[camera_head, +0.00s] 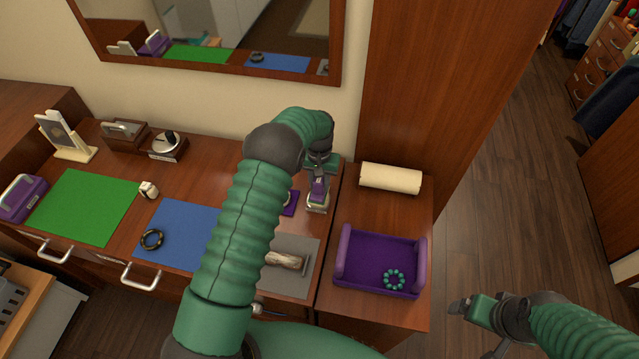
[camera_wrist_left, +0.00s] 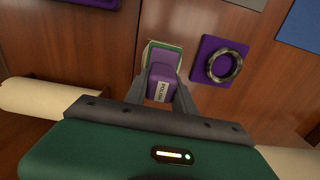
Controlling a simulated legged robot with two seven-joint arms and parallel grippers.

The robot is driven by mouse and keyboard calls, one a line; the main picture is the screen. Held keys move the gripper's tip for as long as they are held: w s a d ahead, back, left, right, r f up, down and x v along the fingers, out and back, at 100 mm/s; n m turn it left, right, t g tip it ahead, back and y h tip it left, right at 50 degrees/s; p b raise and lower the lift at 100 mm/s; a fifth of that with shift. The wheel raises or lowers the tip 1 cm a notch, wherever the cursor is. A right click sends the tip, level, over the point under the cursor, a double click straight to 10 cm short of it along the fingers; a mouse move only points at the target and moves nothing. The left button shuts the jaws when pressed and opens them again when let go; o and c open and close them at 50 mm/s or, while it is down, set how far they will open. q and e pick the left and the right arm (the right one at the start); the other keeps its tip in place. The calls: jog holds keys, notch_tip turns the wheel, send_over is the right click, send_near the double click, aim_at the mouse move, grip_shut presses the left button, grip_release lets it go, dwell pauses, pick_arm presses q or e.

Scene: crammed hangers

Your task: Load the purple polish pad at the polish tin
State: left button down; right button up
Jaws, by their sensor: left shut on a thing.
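My left gripper (camera_head: 318,188) is shut on the purple polish pad (camera_head: 318,196), near the right back of the dresser top. A round silver tin with a dark top (camera_head: 167,143), possibly the polish tin, stands in a wooden tray at the back left. My right gripper (camera_head: 473,308) is empty of anything visible, over the floor.
A purple square with a dark ring (camera_wrist_left: 220,63) lies beside the pad. A purple tray (camera_head: 378,264) holds a teal bracelet (camera_head: 394,280). A cream roll (camera_head: 390,179) lies behind it. Green (camera_head: 86,206) and blue (camera_head: 180,229) mats cover the left and middle. My left arm hides part of the dresser.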

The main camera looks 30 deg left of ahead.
pick_arm(q)
notch_tip(320, 180, up, 5)
jog(key=p, duration=0.3)
pick_arm(e)
jog(key=v, duration=0.3)
jog(key=shift+w+r, duration=0.2)
jog(key=shift+w, duration=0.1)
